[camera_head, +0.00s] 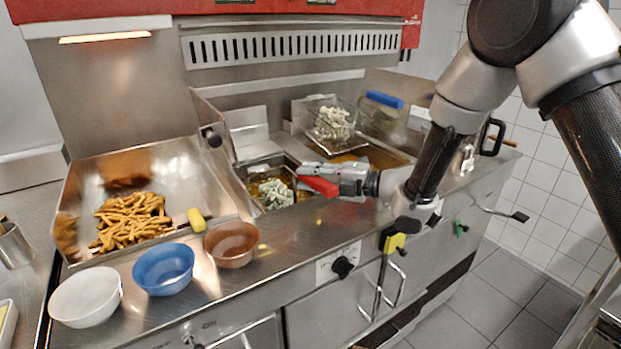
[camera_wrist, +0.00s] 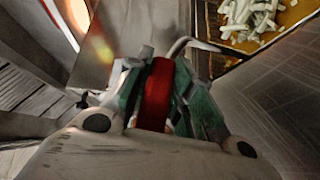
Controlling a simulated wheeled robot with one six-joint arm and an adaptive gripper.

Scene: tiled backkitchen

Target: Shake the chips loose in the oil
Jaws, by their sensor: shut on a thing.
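My gripper (camera_head: 338,181) is shut on a red handle (camera_head: 316,186) at the front of the left fryer vat. In the wrist view the red handle (camera_wrist: 158,92) stands between my two fingers. Pale chips (camera_head: 274,193) lie in the golden oil (camera_head: 259,188) of that vat, just left of the handle. In the wrist view chips (camera_wrist: 248,16) and oil (camera_wrist: 286,20) show at the top right. The basket's wire mesh around these chips is too small to make out clearly.
Browned chips (camera_head: 131,221) lie in the steel tray (camera_head: 185,170) at left. White (camera_head: 86,297), blue (camera_head: 163,269) and brown bowls (camera_head: 231,244) line the front edge.

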